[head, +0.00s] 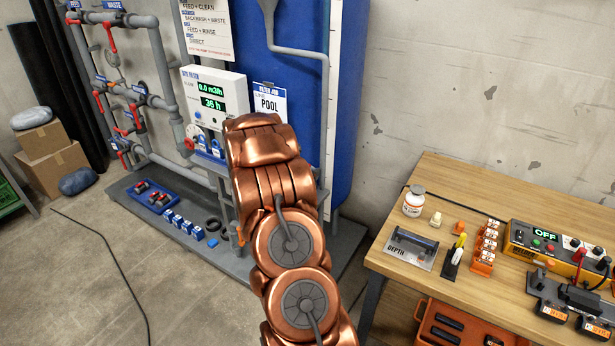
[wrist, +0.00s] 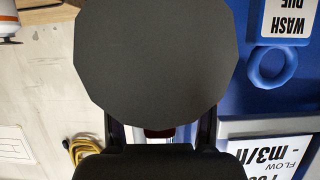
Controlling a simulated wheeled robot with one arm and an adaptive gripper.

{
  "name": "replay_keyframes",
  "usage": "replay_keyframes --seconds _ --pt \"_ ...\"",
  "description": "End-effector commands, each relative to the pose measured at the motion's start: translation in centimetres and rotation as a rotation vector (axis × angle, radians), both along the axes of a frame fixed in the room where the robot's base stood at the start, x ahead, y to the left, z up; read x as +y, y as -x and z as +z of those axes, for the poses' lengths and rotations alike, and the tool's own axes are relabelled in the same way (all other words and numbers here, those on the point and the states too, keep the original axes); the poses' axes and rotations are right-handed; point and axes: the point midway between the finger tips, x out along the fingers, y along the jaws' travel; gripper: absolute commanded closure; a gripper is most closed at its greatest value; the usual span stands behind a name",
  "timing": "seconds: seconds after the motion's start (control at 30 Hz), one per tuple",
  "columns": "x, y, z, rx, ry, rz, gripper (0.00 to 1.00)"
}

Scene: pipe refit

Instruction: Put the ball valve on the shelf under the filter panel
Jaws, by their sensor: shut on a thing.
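In the wrist view, a dark grey round face (wrist: 155,60), likely an end of the ball valve, fills the middle, with a small dark red part (wrist: 158,133) below it. My gripper (wrist: 158,140) is shut on this thing, its fingers showing on either side. In the head view my copper arm covers my gripper and what it holds. The white filter panel (head: 215,88) with green readouts is left of the arm. A blue shelf-like ledge (head: 206,158) shows under it, its right part hidden by the arm. The panel's flow label (wrist: 270,155) shows upside down in the wrist view.
A blue tray (head: 172,207) with red-handled valves and several blue boxes (head: 183,224) are on the grey floor plinth. Grey pipes (head: 160,60) with red handles stand at left. A wooden bench (head: 450,185) with tools is at right. A blue tank (head: 345,100) is behind the arm.

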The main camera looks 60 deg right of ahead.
Motion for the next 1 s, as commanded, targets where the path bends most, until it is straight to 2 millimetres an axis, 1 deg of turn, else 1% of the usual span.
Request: replay_keyframes --seconds 0.23,0.43,0.73,0.87,0.9,1.0 --pt "0.0 0.1 -2.5 0.003 0.0 0.001 0.84" --pt "-0.4 0.0 -3.1 0.0 0.0 0.0 0.84" --pt "-0.4 0.0 -3.3 -0.001 0.0 0.0 0.84" --pt "-0.4 0.0 -3.6 0.0 0.0 0.0 0.84" --pt "-0.4 0.0 -3.5 0.0 0.0 0.0 0.4" --pt "-0.4 0.0 -3.5 0.0 0.0 0.0 0.29"
